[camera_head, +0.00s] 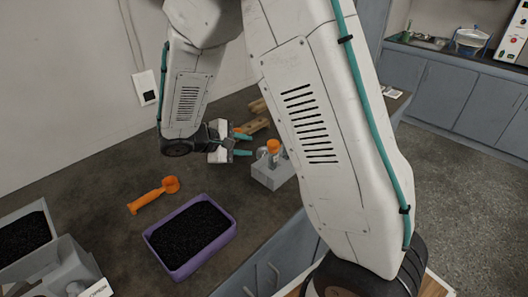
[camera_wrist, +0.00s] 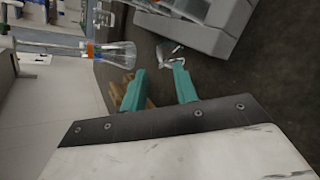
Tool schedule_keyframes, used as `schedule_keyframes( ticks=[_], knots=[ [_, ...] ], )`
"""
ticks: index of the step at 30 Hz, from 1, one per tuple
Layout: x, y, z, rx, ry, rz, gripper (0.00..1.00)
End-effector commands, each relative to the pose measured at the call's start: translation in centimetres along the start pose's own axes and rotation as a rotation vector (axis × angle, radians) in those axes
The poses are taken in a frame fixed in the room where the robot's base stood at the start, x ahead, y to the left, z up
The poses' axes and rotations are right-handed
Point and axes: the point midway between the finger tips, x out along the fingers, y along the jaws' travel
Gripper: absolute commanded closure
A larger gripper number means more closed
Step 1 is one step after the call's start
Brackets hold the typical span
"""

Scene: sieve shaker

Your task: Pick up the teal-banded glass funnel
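A small clear glass piece (camera_wrist: 168,52), likely the funnel, lies just beyond my fingertips in the wrist view. I cannot make out a teal band on it. My gripper (camera_wrist: 158,72) has its two teal fingers spread, with nothing between them. In the head view my gripper (camera_head: 243,145) reaches right over the dark worktop, and a small pale glassy shape (camera_head: 262,153) shows just past the fingertips. My arm hides part of the worktop there.
A grey block (camera_head: 268,175) with an orange-topped item (camera_head: 273,146) stands right of the gripper. An orange-banded flask (camera_wrist: 115,54) shows in the wrist view. Wooden pieces (camera_head: 255,126) lie behind. An orange scoop (camera_head: 152,195) and purple tray (camera_head: 178,273) are nearer.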

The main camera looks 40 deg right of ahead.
Motion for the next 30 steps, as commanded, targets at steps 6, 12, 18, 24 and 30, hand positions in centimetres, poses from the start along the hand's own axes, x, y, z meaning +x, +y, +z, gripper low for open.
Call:
schedule_keyframes(
  ticks=[6, 12, 18, 24, 30],
  knots=[
    [2.8, 0.1, 0.0, 0.0, -0.004, -0.004, 0.71],
    [5.6, 0.2, -0.1, 0.0, -0.003, -0.004, 0.71],
    [6.3, 0.2, -0.2, 0.0, 0.0, -0.003, 0.71],
    [6.3, 0.2, -0.2, 0.001, -0.001, -0.003, 0.9],
    [6.3, 0.2, -0.2, 0.001, -0.001, -0.003, 1.0]
  ],
)
